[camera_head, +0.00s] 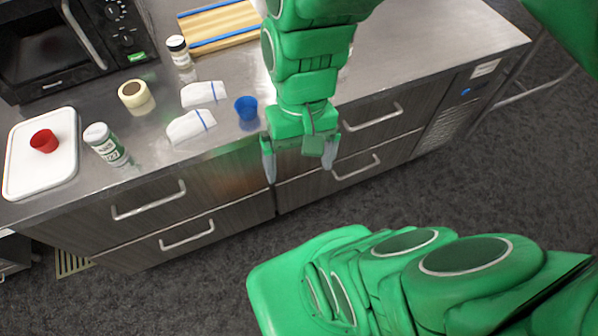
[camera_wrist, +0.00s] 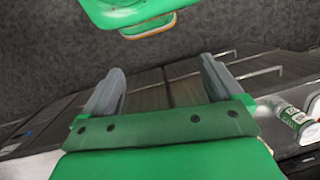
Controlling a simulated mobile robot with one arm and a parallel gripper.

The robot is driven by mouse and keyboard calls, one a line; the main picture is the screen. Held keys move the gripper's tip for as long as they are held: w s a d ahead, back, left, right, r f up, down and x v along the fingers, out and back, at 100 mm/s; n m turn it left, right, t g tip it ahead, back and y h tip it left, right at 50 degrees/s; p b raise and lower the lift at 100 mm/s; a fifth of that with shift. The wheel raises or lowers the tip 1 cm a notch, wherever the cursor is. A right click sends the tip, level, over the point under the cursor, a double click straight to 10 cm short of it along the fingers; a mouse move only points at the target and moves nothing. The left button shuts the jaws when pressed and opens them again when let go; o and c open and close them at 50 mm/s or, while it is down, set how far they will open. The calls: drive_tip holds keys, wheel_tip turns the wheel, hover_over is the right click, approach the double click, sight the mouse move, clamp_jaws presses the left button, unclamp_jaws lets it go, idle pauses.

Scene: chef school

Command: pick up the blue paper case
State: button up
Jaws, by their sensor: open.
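The blue paper case (camera_head: 246,108) is a small blue cup on the steel counter (camera_head: 160,146), close to its front edge. It stands just left of my arm in the head view. I cannot make it out in the wrist view. My gripper (camera_head: 300,163) is open and empty, with its fingers pointing down in front of the counter's front edge, to the right of the blue case and apart from it. The wrist view shows the two grey fingers (camera_wrist: 160,85) spread wide, with nothing between them.
Folded white cloths (camera_head: 192,126), a tape roll (camera_head: 136,97), a green-and-white bottle (camera_head: 106,145), a spice jar (camera_head: 179,52) and a white board (camera_head: 60,178) with a red paper case (camera_head: 44,141) are left. A black oven (camera_head: 60,45) and striped wooden board (camera_head: 217,25) stand behind.

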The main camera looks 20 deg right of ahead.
drive_tip(key=w+a+f+m+y, duration=0.3)
drive_tip(key=w+a+m+y, duration=0.15)
drive_tip(key=w, duration=0.25)
drive_tip(key=m+t+y, duration=0.7)
drive_tip(key=m+t, duration=0.1)
drive_tip(key=m, duration=1)
approach(237, 108)
drive_tip(key=shift+h, duration=0.25)
drive_tip(key=shift+r+x, duration=0.1)
drive_tip(key=shift+x, duration=1.1)
drive_tip(key=shift+r+x, duration=0.15)
drive_tip(key=shift+x, duration=1.05)
drive_tip(key=shift+s+a, duration=0.1)
drive_tip(key=shift+a, duration=0.05)
drive_tip(key=c, duration=1)
